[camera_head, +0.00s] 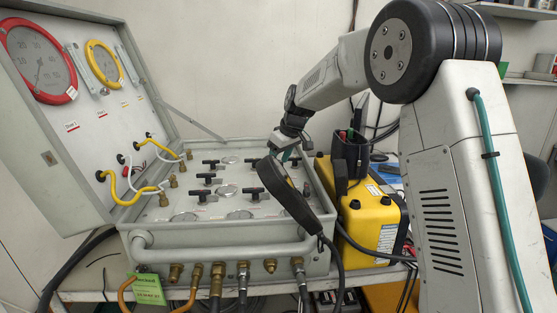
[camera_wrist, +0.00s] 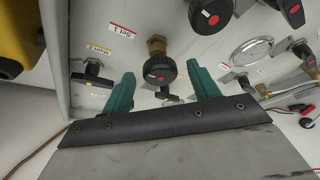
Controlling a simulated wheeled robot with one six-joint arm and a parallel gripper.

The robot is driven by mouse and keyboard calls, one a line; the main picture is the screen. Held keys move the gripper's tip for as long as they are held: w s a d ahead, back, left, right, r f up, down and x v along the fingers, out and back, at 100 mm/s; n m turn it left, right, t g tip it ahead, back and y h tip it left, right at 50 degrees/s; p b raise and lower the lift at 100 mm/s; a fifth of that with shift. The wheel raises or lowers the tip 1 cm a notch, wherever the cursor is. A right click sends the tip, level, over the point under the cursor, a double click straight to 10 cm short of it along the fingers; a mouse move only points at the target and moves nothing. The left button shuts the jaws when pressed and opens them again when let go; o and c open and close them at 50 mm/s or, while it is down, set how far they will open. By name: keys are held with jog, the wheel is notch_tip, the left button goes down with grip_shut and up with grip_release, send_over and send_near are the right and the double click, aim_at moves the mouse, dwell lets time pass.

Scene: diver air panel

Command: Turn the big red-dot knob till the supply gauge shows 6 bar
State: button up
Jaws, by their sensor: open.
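In the wrist view, a round black knob (camera_wrist: 160,70) with a red mark on its face stands on a brass stem beside a "Set 1" label. My gripper (camera_wrist: 158,92) is open, its two teal fingers to either side of this knob and apart from it. My gripper also shows in the head view (camera_head: 287,154), over the right back of the panel; the knob cannot be made out there. A red-ringed gauge (camera_head: 39,62) and a yellow-ringed gauge (camera_head: 104,63) are on the raised lid. I cannot tell which gauge is the supply gauge, and their readings are too small to be sure of.
Other black handles with red dots (camera_wrist: 210,14) and a round silver dial (camera_wrist: 251,51) are close by. A black handset (camera_head: 290,195) with a cable lies over the panel's right side. A yellow case (camera_head: 372,220) stands right of the panel box (camera_head: 220,235).

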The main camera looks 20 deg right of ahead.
jog(key=shift+c, duration=0.2)
jog(key=c, duration=0.9)
